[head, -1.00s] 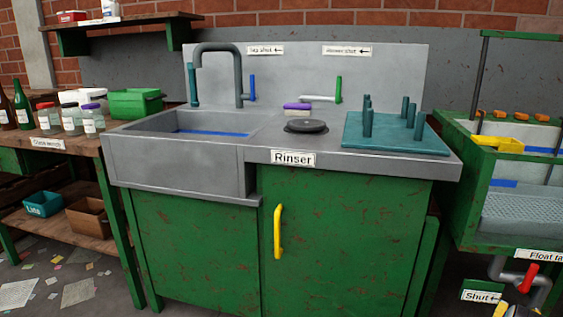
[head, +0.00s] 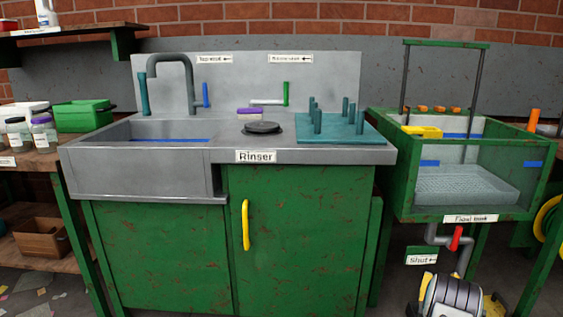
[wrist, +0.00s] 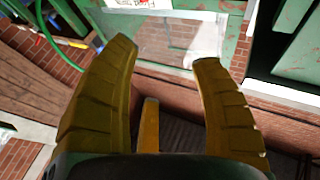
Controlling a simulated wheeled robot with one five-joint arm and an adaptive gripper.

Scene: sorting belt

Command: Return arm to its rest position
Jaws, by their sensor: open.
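My gripper (wrist: 166,53) is open in the wrist view, its thick yellow fingers spread apart with nothing between them. Beyond the fingertips the wrist view shows a tilted scene with a pale panel, green framing and brick wall. In the head view, a grey and yellow part of what looks like my arm shows low at the bottom right, in front of the float tank (head: 470,218). The gripper's fingers cannot be made out there.
The rinser counter (head: 330,153) with its sink (head: 135,175) stands at centre. A teal peg board (head: 345,140), a dark round disc (head: 262,128) and a purple-topped block (head: 249,115) lie on it. A green bin (head: 83,118) and jars stand on the left bench. A red valve handle (head: 456,238) hangs below the tank.

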